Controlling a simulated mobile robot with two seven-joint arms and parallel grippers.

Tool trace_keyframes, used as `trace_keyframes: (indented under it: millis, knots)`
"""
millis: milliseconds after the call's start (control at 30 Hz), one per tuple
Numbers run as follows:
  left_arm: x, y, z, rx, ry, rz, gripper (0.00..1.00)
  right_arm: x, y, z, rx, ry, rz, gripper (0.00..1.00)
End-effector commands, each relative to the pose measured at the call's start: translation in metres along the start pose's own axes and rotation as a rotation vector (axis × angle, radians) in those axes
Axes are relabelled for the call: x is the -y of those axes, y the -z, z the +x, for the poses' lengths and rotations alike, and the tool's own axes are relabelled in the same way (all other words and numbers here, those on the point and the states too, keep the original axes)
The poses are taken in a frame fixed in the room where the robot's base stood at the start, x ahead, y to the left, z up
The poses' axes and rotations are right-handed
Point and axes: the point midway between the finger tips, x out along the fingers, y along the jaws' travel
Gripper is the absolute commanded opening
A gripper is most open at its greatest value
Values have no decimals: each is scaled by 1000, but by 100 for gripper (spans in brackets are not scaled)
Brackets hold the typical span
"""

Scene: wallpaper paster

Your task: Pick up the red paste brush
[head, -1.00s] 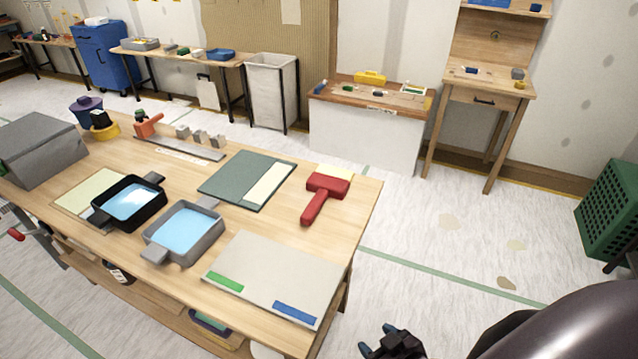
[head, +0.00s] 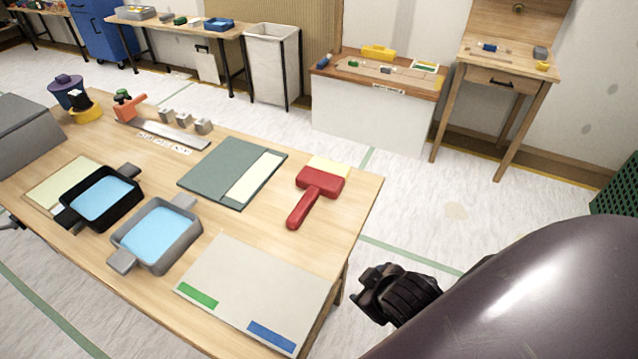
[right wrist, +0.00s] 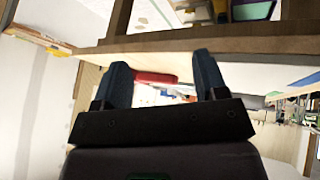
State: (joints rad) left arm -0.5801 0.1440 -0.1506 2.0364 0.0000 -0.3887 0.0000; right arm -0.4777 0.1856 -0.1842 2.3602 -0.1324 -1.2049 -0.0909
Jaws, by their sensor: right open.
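The red paste brush (head: 318,191) lies on the wooden table (head: 352,226) near its right edge, handle toward the front and broad head toward the back. Its pale bristle strip (head: 328,167) shows behind the head. My right gripper (head: 366,292) is beside the table's right edge, to the right of and apart from the brush. In the right wrist view my right gripper (right wrist: 163,80) has its two dark fingers spread and empty. A red shape (right wrist: 156,78), likely the brush, shows beyond them. My left gripper is not in view.
A pale board (head: 253,287) with green and blue strips lies in front of the brush. A green board (head: 215,175) and a grey tray (head: 152,262) of blue liquid are to its left. The floor right of the table is open.

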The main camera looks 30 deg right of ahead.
Motion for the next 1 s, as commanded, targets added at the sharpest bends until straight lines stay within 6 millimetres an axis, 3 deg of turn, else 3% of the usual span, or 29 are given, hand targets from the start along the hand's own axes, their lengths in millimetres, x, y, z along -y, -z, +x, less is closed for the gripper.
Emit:
trace_keyframes:
  millis: [367,567,700,800,900,1000]
  knots:
    - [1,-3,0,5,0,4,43,-13,95,4,-296,-194,-363,66]
    - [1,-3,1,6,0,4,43,-6,168,-4,-564,-364,-663,66]
    - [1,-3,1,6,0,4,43,15,230,-22,-833,-544,-979,66]
    - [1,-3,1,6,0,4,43,39,265,-37,-1031,-685,-1230,66]
    - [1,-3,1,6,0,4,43,67,287,-51,-1225,-827,-1487,66]
    - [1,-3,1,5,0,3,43,96,298,-59,-1409,-967,-1756,66]
